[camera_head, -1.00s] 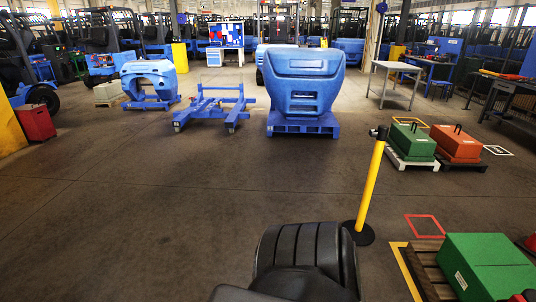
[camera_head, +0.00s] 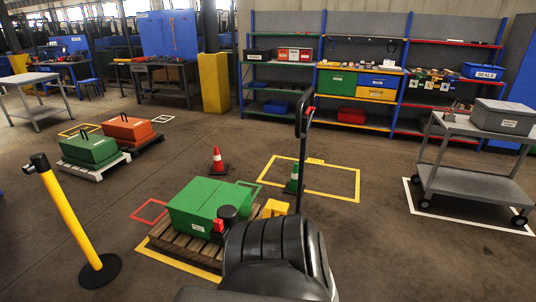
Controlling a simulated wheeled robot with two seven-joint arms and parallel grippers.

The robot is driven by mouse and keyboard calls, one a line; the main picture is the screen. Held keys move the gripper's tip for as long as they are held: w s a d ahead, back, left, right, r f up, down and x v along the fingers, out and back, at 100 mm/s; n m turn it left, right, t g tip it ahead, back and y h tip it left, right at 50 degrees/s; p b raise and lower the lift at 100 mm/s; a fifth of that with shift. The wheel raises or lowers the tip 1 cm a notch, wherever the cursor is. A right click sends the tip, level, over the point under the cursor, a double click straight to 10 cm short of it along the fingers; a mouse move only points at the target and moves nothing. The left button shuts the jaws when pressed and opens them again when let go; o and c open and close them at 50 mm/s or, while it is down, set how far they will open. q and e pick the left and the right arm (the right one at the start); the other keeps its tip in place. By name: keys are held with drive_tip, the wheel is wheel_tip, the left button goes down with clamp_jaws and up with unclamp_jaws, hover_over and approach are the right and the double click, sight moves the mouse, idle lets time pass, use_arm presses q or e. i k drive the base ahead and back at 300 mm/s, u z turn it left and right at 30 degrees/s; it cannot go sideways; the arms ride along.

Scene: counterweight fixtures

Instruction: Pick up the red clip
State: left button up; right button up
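I cannot pick out the red clip with certainty. A small red part (camera_head: 218,226) shows by a black knob at the right end of the green box (camera_head: 196,206), close to the black ribbed shape at the bottom of the view. Another small red part (camera_head: 310,113) shows near the top of a dark upright pole (camera_head: 302,152). Both are too small to tell what they are. Neither of my grippers is in view.
The green box sits on a wooden pallet (camera_head: 168,240). A yellow post (camera_head: 70,222) stands at left. Shelves (camera_head: 345,65) with bins line the back. A grey cart (camera_head: 470,180) stands at right. Traffic cones (camera_head: 218,163) stand mid-floor. The floor between pallet and cart is mostly open.

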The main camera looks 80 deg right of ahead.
sight(219, 229)
drive_tip(key=z, duration=0.6)
drive_tip(key=i, duration=3.4)
drive_tip(key=z, duration=5.85)
